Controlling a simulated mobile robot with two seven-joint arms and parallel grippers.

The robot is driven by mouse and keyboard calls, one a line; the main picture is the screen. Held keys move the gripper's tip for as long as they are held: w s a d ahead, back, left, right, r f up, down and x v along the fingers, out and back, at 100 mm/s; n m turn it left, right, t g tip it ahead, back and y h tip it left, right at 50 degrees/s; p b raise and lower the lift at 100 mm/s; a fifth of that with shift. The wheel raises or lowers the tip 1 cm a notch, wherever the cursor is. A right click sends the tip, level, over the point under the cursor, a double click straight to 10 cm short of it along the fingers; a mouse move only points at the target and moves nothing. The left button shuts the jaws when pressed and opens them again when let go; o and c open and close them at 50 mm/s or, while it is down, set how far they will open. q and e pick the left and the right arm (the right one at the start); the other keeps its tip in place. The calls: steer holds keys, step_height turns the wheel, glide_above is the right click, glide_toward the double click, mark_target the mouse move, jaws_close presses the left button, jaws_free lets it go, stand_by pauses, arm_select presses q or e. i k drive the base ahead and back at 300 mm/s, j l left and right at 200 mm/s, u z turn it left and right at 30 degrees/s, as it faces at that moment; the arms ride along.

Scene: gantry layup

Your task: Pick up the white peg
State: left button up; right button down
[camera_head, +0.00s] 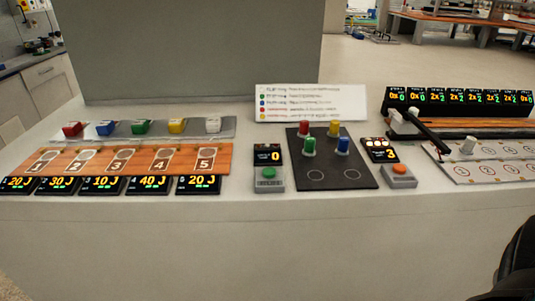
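A small white peg (467,146) stands upright on the white board with numbered circles (491,178) at the right. Two circles at the front of that board are empty. Neither of my grippers shows in the head view. A dark part, probably of my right arm, shows at the lower right edge.
Several coloured blocks lie on a grey tray (225,130) at the left, behind a numbered wooden board (130,171). A black lever (428,133) projects near the white peg. Buttons and displays flank the black board. The table's front is clear.

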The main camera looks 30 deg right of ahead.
mark_target(467, 147)
steer(key=z, duration=2.35)
steer(key=l+u, duration=0.1)
steer(key=u, duration=0.4)
steer(key=l+u, duration=0.1)
steer(key=u, duration=0.4)
steer(key=l+u, duration=0.1)
steer(key=u, duration=0.4)
steer(key=k+l+u, duration=0.1)
steer(key=l+u, duration=0.3)
steer(key=k+l+u, duration=0.1)
steer(key=l+u, duration=0.3)
steer(key=k+l+u, duration=0.3)
steer(key=k+l, duration=0.25)
steer(key=l, duration=0.15)
